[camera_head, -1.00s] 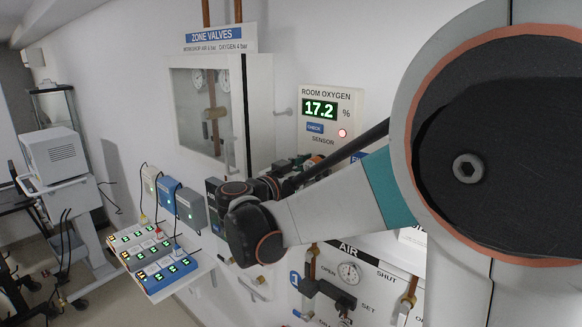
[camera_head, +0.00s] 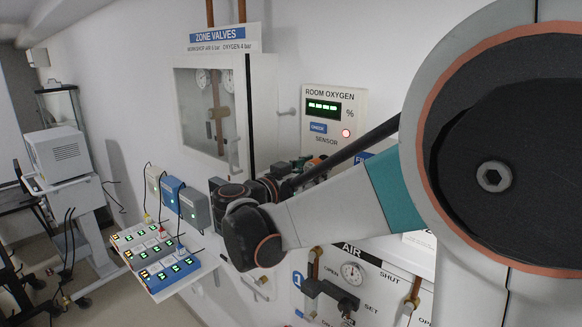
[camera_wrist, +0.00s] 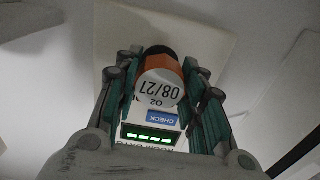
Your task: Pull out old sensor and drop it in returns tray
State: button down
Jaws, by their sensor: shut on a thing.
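The old sensor (camera_wrist: 160,82), a cylinder with a black end, an orange band and a white label reading "O2 08/27", sits between the teal-padded fingers of my gripper (camera_wrist: 162,65) in the wrist view. My gripper is shut on it. The white room oxygen panel (camera_head: 338,97) is on the wall, with dashes on its green display, a blue "CHECK" label and a red light. It also shows behind the sensor in the wrist view (camera_wrist: 133,144). In the head view my arm largely hides the gripper and sensor. I cannot make out a returns tray.
A zone valve cabinet (camera_head: 262,100) is on the wall left of the panel. A shelf (camera_head: 205,262) holding several lit modules is at lower left. An air panel with a gauge (camera_head: 352,273) is below my arm. A wheeled cart (camera_head: 82,205) stands far left.

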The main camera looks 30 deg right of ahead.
jog(key=shift+v, duration=3)
jog(key=shift+f, duration=0.1)
